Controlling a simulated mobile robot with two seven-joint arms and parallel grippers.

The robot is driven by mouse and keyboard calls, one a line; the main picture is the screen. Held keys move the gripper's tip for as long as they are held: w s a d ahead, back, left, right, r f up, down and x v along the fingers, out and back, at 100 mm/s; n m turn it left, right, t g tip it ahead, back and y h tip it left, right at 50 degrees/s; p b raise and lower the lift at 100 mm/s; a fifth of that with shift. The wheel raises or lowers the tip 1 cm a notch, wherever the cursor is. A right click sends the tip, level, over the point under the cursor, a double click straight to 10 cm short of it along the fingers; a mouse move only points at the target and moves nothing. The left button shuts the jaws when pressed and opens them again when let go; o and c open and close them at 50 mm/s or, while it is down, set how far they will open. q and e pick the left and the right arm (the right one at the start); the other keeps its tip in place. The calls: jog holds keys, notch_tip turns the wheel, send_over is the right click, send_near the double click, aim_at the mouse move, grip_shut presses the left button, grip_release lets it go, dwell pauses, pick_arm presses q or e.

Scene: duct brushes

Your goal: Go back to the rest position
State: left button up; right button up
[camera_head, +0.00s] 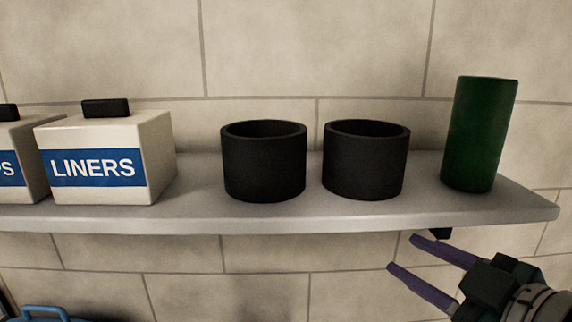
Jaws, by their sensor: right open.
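My right gripper (407,254) shows at the lower right, below the front edge of the shelf. Its two purple fingers point left and stand apart, with nothing between them. It is clear of the things on the shelf. My left gripper is not in view. No duct brush can be made out in this view.
A grey shelf (330,214) runs along the tiled wall. On it stand a LINERS box (153,160), part of another box (14,160), two black open cylinders (264,165) (364,165) and a green cylinder (480,135). A blue object (45,312) shows at the bottom left.

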jog(key=s+d+f+m+g+h, duration=0.1)
jog(key=s+d+m+g+h, duration=0.2)
jog(key=s, duration=0.5)
jog(key=s+d+f+m+g+h, duration=0.1)
jog(key=s+d+g+h, duration=0.3)
jog(key=s, duration=0.5)
jog(key=s+d+f+m+g+h, duration=0.25)
jog(key=s+d, duration=0.25)
jog(key=s, duration=0.3)
jog(key=a+m+g+y, duration=0.1)
jog(key=a+m+y, duration=0.25)
jog(key=a, duration=0.55)
notch_tip(320, 180, up, 23)
jog(key=p, duration=2.3)
jog(key=shift+s+a+n+y, duration=0.3)
jog(key=shift+s+y, duration=0.05)
jog(key=shift+y, duration=0.05)
